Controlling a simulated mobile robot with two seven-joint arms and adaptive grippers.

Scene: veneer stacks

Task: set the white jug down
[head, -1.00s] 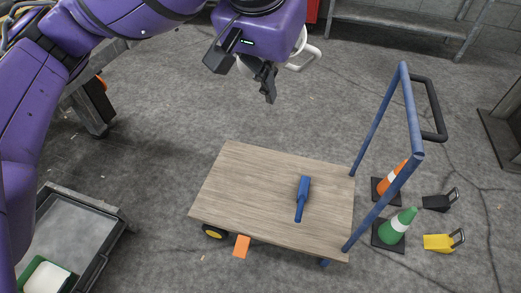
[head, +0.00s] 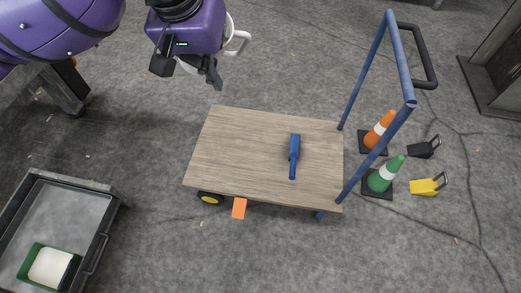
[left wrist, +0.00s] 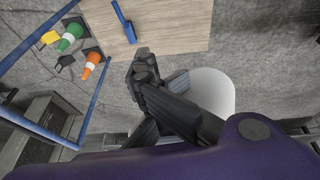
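The white jug (head: 241,36) is mostly hidden behind my left gripper (head: 188,68) in the head view, with its handle showing to the right. In the left wrist view its pale rounded body (left wrist: 213,92) is beside the dark fingers (left wrist: 163,80). My left gripper appears shut on the jug, holding it raised beyond the far left corner of the cart's wooden deck (head: 225,165). The exact finger contact is partly hidden. My right gripper is not in view.
A grey tray (head: 75,205) holding a green-and-white container (head: 50,267) is lower left.

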